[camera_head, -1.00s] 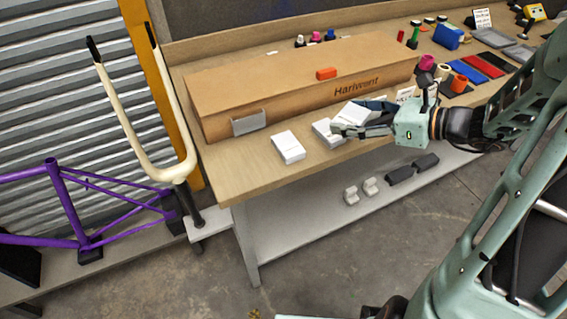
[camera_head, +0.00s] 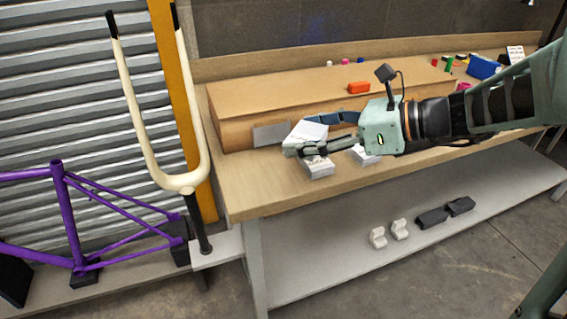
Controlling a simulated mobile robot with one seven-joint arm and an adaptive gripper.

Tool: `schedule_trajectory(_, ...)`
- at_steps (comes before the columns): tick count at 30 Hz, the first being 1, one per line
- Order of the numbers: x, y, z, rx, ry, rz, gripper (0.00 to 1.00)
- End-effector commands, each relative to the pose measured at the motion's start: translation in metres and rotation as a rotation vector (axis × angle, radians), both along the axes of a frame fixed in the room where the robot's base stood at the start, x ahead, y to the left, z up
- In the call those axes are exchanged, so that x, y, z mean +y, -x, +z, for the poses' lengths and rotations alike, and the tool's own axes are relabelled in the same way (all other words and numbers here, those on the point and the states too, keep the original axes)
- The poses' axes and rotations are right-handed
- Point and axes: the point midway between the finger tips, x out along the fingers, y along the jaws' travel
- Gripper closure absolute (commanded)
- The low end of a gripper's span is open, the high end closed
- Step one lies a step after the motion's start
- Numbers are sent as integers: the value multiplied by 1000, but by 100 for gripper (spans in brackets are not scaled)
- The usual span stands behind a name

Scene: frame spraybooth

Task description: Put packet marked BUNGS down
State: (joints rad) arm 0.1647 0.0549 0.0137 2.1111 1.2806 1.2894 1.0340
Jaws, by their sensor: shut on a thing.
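My gripper (camera_head: 302,149) is shut on a white packet (camera_head: 308,131), which is tilted and partly hidden by the fingers. No marking on the packet is readable. The gripper is over the front part of the wooden bench (camera_head: 262,198). Just below the held packet lies another white packet (camera_head: 319,170) on the bench; I cannot tell whether the two touch. A further white packet (camera_head: 366,158) lies to the right, mostly hidden behind my gripper.
A cream fork (camera_head: 178,182) stands at the left. The bench's front left corner is bare.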

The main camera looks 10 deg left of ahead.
Motion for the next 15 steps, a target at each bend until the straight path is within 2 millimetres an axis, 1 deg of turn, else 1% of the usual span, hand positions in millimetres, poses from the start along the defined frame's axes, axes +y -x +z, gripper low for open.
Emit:
schedule_trajectory(1, 15, 1, -10, 0, 0, 6, 56)
schedule_trajectory(5, 46, 1, -25, 1, 0, 4, 56)
schedule_trajectory(6, 53, 1, -33, 4, 0, 3, 56)
schedule_trajectory(10, 69, 0, -52, 2, -1, 0, 56)
schedule_trajectory(15, 78, -1, -62, 1, 1, -1, 56)
